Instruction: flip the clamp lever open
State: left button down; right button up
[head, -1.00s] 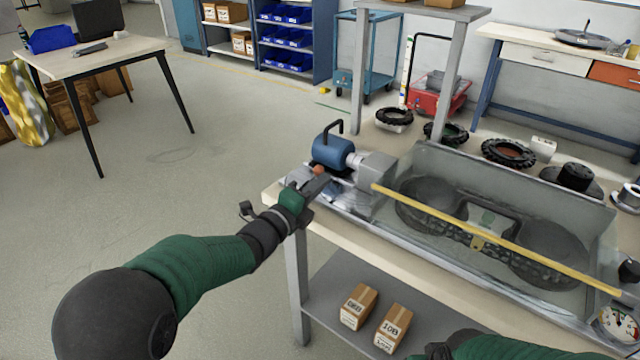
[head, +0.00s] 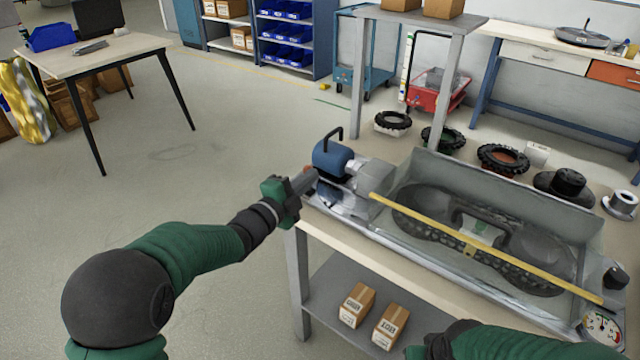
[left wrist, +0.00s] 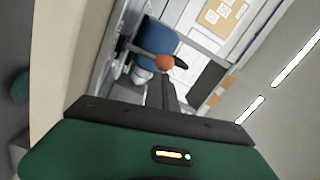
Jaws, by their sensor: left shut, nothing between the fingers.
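The clamp lever's orange-red knob (left wrist: 165,62) shows in the left wrist view, in front of a blue cylinder (left wrist: 157,42). In the head view the knob (head: 309,170) is a small, partly hidden spot by the blue cylinder (head: 332,160) at the left end of the metal tank. My left gripper (head: 306,181) is shut and empty, its grey fingertips close beside the knob. I cannot tell whether they touch it. The fingers (left wrist: 162,90) also point towards the knob in the left wrist view. Only my right forearm shows at the bottom edge; its fingers are out of frame.
The glass-walled tank (head: 480,170) with a yellow bar (head: 480,245) across it fills the bench top. A dial gauge (head: 602,325) sits at its right corner. Two cardboard boxes (head: 357,305) stand on the lower shelf.

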pick_arm(q)
jog(key=n+p, duration=0.1)
jog(key=w+a+n+p, duration=0.1)
jog(key=shift+a+r+n, duration=0.25)
jog(key=shift+r+n, duration=0.05)
jog(key=shift+r, duration=0.05)
jog(key=shift+w+a+n, duration=0.2)
jog(key=shift+a+n, duration=0.1)
jog(key=shift+n, duration=0.3)
jog(key=shift+w+a+f+p, duration=0.2)
jog(key=shift+w+a+p, duration=0.1)
jog(key=shift+p, duration=0.1)
jog(key=shift+a, duration=0.1)
